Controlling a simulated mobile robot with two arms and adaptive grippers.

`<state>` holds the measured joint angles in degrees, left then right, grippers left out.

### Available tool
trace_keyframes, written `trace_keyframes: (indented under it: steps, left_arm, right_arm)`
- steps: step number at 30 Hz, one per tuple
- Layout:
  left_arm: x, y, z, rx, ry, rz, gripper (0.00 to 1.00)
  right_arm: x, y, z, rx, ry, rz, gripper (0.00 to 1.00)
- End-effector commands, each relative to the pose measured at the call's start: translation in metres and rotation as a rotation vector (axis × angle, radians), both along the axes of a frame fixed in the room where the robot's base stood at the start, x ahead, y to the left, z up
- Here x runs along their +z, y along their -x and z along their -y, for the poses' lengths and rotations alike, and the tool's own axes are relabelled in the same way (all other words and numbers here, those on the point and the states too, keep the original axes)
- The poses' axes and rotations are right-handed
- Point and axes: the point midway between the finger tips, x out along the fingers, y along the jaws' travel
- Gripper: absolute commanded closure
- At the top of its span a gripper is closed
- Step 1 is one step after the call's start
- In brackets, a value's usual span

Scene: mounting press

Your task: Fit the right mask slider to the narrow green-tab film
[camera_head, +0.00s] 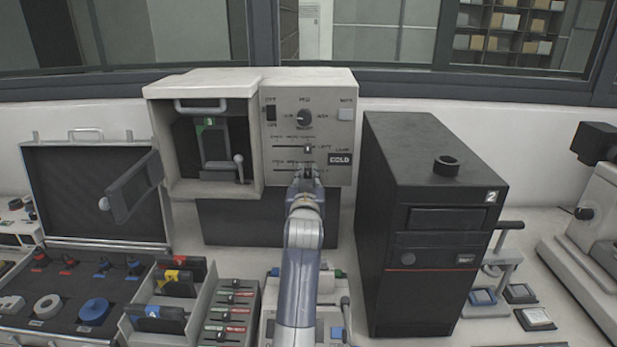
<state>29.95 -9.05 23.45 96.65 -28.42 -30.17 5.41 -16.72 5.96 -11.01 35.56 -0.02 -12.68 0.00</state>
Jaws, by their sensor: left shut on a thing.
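The pale press (206,76) stands at the back, with its chamber open at the left and a control panel (335,112) at the right. A dark film holder with a green tab (208,121) stands upright inside the chamber. The upper slider knob (307,148) sits mid-track beside the word LEFT. My left gripper (307,174) is at the lower slider track on the panel, shut on what looks like that slider's knob. The gripper hides the knob and part of the track. My right gripper is out of view.
The chamber door (132,187) hangs open at the left. A tall black box (425,225) marked 2 stands close to the right of my arm. An open case (95,195), a tray with red, yellow and blue tabbed pieces (203,300) and a slider box (232,310) fill the front left.

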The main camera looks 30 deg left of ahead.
Motion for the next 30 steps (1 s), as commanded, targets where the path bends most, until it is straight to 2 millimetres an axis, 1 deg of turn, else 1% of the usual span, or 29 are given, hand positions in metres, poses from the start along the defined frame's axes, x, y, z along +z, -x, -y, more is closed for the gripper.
trace_keyframes:
  steps: [1,2,3,6,8,10,12,14,17,24,27,30]
  left_arm:
    - [0.000,0.000,-0.001,0.001,0.003,0.001,1.00]
    - [0.000,0.000,-0.001,0.001,0.004,0.001,0.77]
    - [0.000,0.000,-0.001,0.001,0.004,0.001,0.73]
    - [0.000,0.000,-0.001,0.001,0.004,0.001,0.73]
    - [0.000,0.000,-0.001,0.001,0.003,0.002,0.73]
    - [0.000,0.000,-0.001,0.002,0.003,0.002,0.73]
    - [0.001,0.000,-0.001,0.002,0.003,0.002,0.73]
    - [0.004,0.000,-0.001,0.002,0.003,0.003,0.73]
    - [0.016,0.000,-0.001,0.002,0.001,0.006,0.73]
    - [0.062,-0.001,-0.001,0.002,0.002,0.006,0.73]
    - [0.079,-0.001,-0.002,0.002,0.002,0.003,0.73]
    - [0.090,-0.002,-0.001,0.001,0.003,0.002,0.73]
  right_arm:
    - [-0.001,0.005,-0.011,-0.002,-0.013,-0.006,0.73]
    - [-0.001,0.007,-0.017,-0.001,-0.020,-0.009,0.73]
    - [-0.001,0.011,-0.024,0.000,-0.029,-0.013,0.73]
    - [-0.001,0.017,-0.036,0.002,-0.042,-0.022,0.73]
    - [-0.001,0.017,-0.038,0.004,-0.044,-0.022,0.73]
    - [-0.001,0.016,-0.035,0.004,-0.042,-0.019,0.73]
    - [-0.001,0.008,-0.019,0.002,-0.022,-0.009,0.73]
    - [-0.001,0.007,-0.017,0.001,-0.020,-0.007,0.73]
    - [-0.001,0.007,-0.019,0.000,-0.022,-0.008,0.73]
    - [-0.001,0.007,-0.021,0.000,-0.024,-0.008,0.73]
    - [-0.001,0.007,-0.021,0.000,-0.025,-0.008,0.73]
    - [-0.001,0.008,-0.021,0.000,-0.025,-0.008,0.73]
